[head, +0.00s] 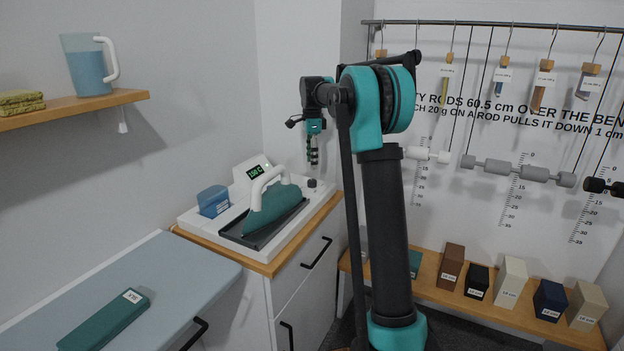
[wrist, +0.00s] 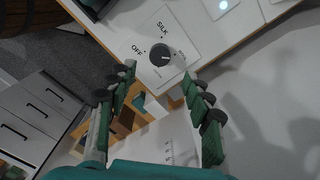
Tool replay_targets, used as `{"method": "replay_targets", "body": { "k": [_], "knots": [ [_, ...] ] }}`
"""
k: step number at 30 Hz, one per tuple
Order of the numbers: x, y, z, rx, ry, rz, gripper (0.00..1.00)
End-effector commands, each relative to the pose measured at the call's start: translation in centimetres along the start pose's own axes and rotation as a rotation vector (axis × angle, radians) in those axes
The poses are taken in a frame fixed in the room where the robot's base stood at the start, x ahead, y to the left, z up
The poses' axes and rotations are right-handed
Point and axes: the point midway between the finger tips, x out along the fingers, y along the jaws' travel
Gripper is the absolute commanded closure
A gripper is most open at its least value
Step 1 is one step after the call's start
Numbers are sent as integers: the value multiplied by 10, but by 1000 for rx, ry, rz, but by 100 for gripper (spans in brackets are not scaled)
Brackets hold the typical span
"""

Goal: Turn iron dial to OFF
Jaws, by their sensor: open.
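The iron dial (wrist: 160,54) is a round dark knob on a white plate. In the wrist view OFF is printed to its left, SILK above it, and another label to its right is too small to read. A light mark on the knob appears to point right, away from OFF. In the head view the dial (head: 312,183) is a small black knob at the station's back right. My gripper (wrist: 160,73) is open, its fingers apart on either side below the dial, with nothing between them. In the head view my gripper (head: 313,152) hangs above the dial, pointing down.
The green iron (head: 275,204) with a white handle rests on a dark tray left of the dial. Behind it a display (head: 259,171) is lit. A blue container (head: 213,201) stands at left. Hanging rods and weights (head: 518,171) line the right wall.

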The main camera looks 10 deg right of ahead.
Motion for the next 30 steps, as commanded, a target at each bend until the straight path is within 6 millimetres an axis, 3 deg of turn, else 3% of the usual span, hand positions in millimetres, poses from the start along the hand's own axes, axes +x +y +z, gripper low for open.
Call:
{"method": "replay_targets", "body": {
  "k": [6, 12, 25, 30],
  "knots": [
    [42, 0, 0, 0, 0, 0, 49],
    [67, 0, 0, 0, 0, 0, 49],
    [77, 0, 0, -1, 0, 0, 49],
    [77, 0, 0, -1, 0, 0, 69]
  ]
}}
